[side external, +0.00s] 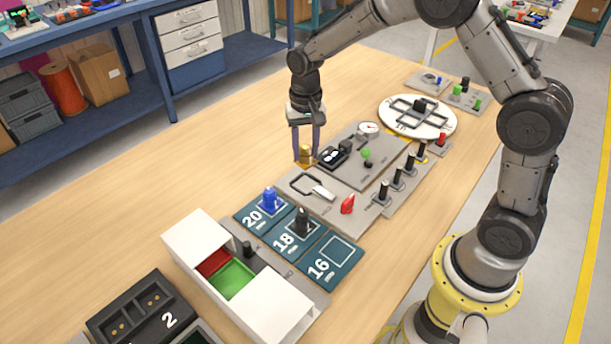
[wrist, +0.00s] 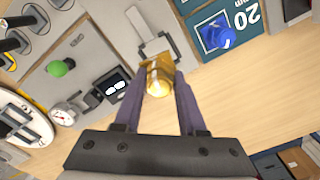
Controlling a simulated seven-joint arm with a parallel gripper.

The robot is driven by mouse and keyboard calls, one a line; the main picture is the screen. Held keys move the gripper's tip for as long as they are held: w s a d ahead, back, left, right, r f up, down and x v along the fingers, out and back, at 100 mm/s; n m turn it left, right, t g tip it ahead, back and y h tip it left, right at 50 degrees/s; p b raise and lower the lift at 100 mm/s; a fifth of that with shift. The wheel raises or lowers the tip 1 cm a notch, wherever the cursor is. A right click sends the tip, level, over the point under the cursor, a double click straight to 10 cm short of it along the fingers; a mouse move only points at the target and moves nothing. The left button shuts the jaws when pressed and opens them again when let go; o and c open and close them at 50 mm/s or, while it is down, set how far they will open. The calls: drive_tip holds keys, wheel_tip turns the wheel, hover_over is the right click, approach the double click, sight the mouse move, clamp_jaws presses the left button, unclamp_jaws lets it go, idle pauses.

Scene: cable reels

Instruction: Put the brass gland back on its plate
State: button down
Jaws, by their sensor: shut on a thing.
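The brass gland (side external: 305,157) is gold-coloured. My gripper (side external: 306,150) is shut on it, at the far-left edge of the grey panel. In the wrist view the gland (wrist: 159,78) sits between the two purple fingers of my gripper (wrist: 158,88). I cannot tell whether it touches the surface below. Three dark teal plates lie nearer the camera in a row. The plate marked 20 (side external: 250,222) bears a blue gland (side external: 269,200). The plate marked 18 (side external: 284,243) bears a black gland (side external: 301,222). The plate marked 16 (side external: 325,276) has an empty white square.
Left of the plates the wooden table (side external: 130,200) is clear.

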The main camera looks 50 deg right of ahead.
wheel_tip(320, 180, up, 5)
drive_tip(key=shift+r, duration=0.1)
drive_tip(key=s+a+n, duration=0.1)
drive_tip(key=s+a, duration=0.4)
drive_tip(key=s, duration=0.4)
drive_tip(key=s+a, duration=0.6)
drive_tip(key=s, duration=0.3)
drive_tip(key=shift+d+f, duration=0.2)
drive_tip(key=shift+f, duration=6.05)
drive_tip(key=shift+f, duration=0.2)
drive_tip(key=shift+c, duration=2)
unclamp_jaws()
drive_tip(key=shift+f, duration=0.1)
